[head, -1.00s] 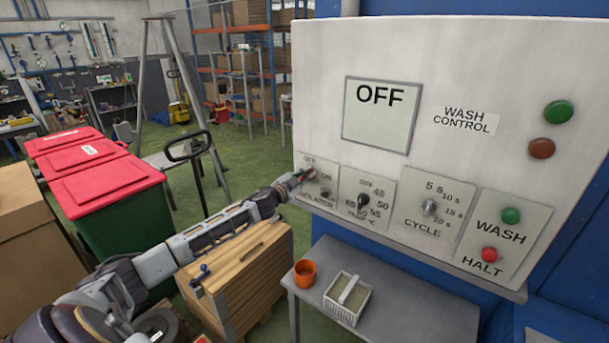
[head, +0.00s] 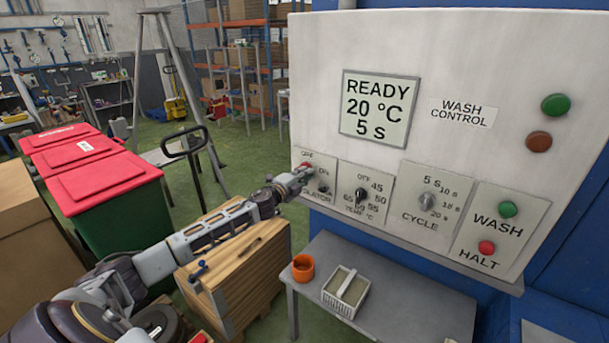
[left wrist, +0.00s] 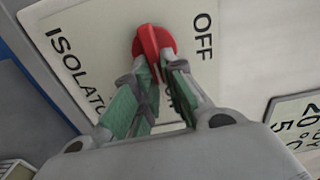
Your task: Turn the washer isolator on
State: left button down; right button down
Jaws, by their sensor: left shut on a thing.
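The wash control panel (head: 400,60) is a white box. Its display (head: 378,108) reads READY, 20 °C, 5 s. The isolator plate (head: 318,190) is at the panel's lower left, marked OFF and ON; it also shows in the left wrist view (left wrist: 85,30). My left gripper (head: 305,172) is at this plate and hides part of it. In the left wrist view the red isolator knob (left wrist: 152,45) sits between the fingertips of my left gripper (left wrist: 152,72), which are shut on it. The knob's exact pointing is partly hidden by the fingers. My right gripper is not in view.
Right of the isolator are the temperature dial (head: 361,196), the cycle dial (head: 427,201), the green WASH button (head: 508,209) and the red HALT button (head: 487,247). Below stands a grey table (head: 420,310) with an orange cup (head: 303,267) and a white basket (head: 346,292). A wooden crate (head: 245,270) is under my arm.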

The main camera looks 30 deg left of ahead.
pick_arm(q)
jog(key=shift+f+m, duration=0.15)
jog(key=shift+m, duration=0.35)
jog(key=c, duration=1.5)
grip_release()
jog(key=shift+s, duration=0.25)
jog(key=shift+s+a, duration=0.15)
jog(key=shift+s, duration=1.75)
jog(key=shift+s+a, duration=0.15)
jog(key=shift+s, duration=1.8)
jog(key=shift+s+a, duration=0.15)
jog(key=shift+s, duration=1.75)
